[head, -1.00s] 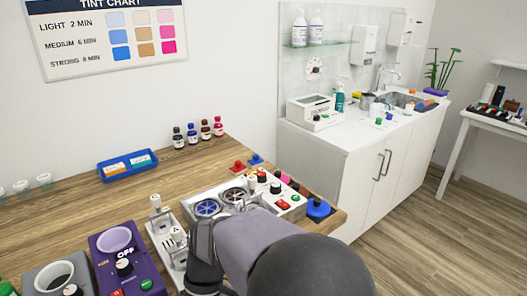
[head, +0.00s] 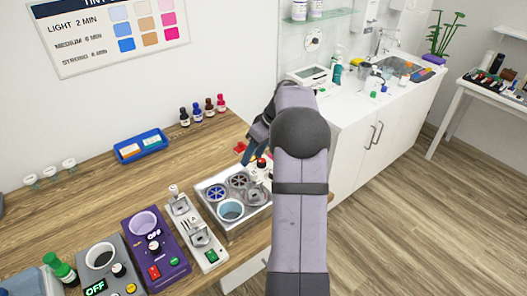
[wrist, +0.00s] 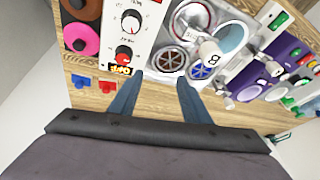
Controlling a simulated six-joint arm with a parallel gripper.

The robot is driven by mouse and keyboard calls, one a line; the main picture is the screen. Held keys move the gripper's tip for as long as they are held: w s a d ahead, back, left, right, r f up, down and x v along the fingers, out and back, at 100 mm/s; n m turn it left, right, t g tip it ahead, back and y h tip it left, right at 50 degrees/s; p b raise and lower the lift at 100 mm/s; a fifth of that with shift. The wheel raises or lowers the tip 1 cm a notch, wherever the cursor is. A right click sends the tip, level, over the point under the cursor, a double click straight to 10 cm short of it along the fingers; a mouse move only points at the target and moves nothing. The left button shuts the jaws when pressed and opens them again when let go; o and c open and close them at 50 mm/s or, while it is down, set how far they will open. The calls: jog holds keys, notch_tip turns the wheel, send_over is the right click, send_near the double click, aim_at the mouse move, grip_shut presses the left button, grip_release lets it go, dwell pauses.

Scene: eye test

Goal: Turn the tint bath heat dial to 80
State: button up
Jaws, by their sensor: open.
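The steel bath (head: 222,226) with several round wells stands near the table's right end in the head view. In the head view my arm hides most of the panel.
A purple unit (head: 172,262) and a grey unit (head: 112,277), showing OFF, stand left of the bath. Red (wrist: 81,82) and blue (wrist: 106,86) pieces lie beside the panel.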

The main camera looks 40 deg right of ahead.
jog(key=h, duration=0.1)
send_near(262, 161)
jog(key=f, duration=0.1)
jog(key=shift+p+x, duration=0.55)
jog(key=shift+x, duration=0.25)
jog(key=shift+t, duration=0.3)
jog(key=shift+p+x, duration=1.2)
jog(key=shift+x, duration=1.8)
jog(key=c, duration=1)
